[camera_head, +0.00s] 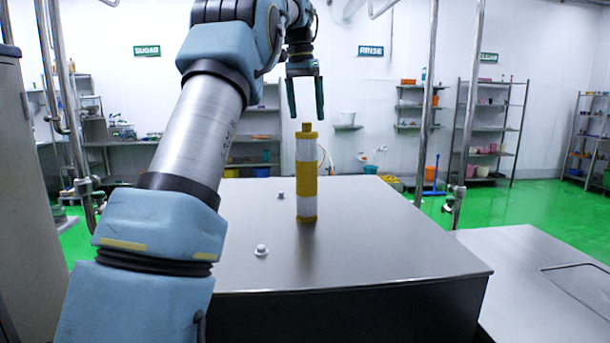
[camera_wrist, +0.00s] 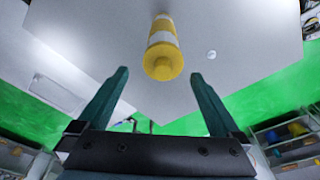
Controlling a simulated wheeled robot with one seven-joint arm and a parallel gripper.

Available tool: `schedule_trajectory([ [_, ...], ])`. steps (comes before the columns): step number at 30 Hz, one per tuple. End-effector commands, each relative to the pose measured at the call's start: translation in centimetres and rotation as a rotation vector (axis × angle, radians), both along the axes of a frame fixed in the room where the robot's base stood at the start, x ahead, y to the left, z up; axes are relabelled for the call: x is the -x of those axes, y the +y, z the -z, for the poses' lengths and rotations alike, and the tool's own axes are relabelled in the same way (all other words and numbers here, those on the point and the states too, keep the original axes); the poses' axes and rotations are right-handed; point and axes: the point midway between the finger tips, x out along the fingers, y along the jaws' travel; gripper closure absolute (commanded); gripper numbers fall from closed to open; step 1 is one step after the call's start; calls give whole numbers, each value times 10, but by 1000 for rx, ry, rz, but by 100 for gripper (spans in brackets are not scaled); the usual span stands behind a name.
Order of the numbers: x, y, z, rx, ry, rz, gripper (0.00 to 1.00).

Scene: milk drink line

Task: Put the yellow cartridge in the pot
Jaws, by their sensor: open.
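The yellow cartridge (camera_head: 306,178), banded yellow and white with a small yellow knob on top, stands upright on a grey metal table top (camera_head: 370,235). My gripper (camera_head: 306,112) is open and empty, its fingers pointing down just above the cartridge's top. In the wrist view the cartridge (camera_wrist: 162,55) shows ahead of and between the two spread fingers (camera_wrist: 158,92), apart from both. I cannot make out a pot for certain in either view.
Small metal knobs (camera_head: 262,250) stick up from the table top left of the cartridge. A lower metal surface (camera_head: 540,270) lies to the right. Shelves (camera_head: 490,125) with containers stand along the back wall. Vertical pipes (camera_head: 468,100) rise beyond the table.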

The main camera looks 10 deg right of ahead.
Motion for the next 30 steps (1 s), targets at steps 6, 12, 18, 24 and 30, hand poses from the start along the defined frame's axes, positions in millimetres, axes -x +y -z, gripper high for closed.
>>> schedule_trajectory([
  [6,-3,-3,34,-1,3,0,0],
  [12,-5,-5,50,-1,1,-1,0],
  [18,-10,-5,71,-2,4,-1,0],
  [24,-13,-7,97,-1,2,0,0],
  [30,-14,-8,101,1,-1,0,0],
])
